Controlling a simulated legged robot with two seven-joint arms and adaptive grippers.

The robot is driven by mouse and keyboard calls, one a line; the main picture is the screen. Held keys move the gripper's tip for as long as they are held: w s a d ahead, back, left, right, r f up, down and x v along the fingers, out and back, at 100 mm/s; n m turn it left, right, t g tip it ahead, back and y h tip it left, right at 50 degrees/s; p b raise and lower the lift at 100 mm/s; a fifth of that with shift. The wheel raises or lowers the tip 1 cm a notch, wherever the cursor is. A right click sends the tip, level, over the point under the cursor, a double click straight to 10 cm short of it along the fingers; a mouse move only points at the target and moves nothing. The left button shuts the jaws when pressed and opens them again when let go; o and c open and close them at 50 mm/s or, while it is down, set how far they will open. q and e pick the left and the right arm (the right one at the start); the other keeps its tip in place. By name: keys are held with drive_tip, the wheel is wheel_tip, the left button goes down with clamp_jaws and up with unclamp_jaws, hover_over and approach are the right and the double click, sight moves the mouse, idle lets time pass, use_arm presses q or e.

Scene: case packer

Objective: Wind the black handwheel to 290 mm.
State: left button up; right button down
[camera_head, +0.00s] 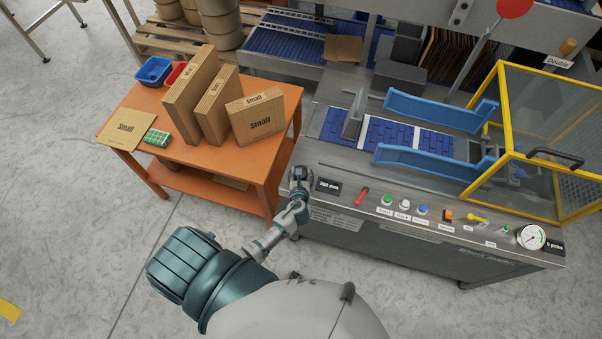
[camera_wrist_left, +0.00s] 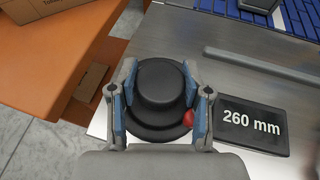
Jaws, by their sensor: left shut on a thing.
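The black handwheel (camera_wrist_left: 158,92) sits at the left end of the machine's front panel. In the left wrist view a red knob (camera_wrist_left: 188,118) shows at its lower right rim. My left gripper (camera_wrist_left: 158,84) is shut on the handwheel, one finger on each side of the hub. In the head view my left gripper (camera_head: 300,176) covers most of the wheel. The black display (camera_wrist_left: 251,125) right of the wheel reads 260 mm; it also shows in the head view (camera_head: 328,186), too small to read surely. My right gripper is not in view.
An orange table (camera_head: 214,158) with several cardboard boxes stands left of the machine. A red handle (camera_head: 362,196) and several buttons (camera_head: 404,205) lie along the panel to the right. A yellow-framed guard (camera_head: 500,110) stands at the right end. The floor in front is clear.

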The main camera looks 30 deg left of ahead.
use_arm(q)
drive_tip(key=n+g+y, duration=0.1)
drive_tip(key=n+y, duration=0.1)
drive_tip(key=n+g+y, duration=0.1)
drive_tip(key=shift+w+r+n+g+y, duration=0.2)
drive_tip(key=shift+n+g+y, duration=0.1)
drive_tip(key=shift+n+y, duration=0.1)
drive_tip(key=n+g+y+b, duration=0.1)
drive_tip(key=n+g, duration=0.1)
drive_tip(key=shift+n+y, duration=0.3)
drive_tip(key=shift+y, duration=0.1)
drive_tip(key=n+g+y+b, duration=0.1)
drive_tip(key=n+g, duration=0.1)
drive_tip(key=g, duration=0.1)
drive_tip(key=shift+f+n, duration=0.1)
drive_tip(key=shift+n, duration=0.2)
drive_tip(key=shift+n+g+y+b, duration=0.4)
drive_tip(key=shift+n+g+b, duration=0.4)
drive_tip(key=shift+n+g, duration=0.75)
drive_tip(key=shift+g, duration=0.35)
drive_tip(key=o, duration=1.2)
drive_tip(key=shift+s, duration=0.1)
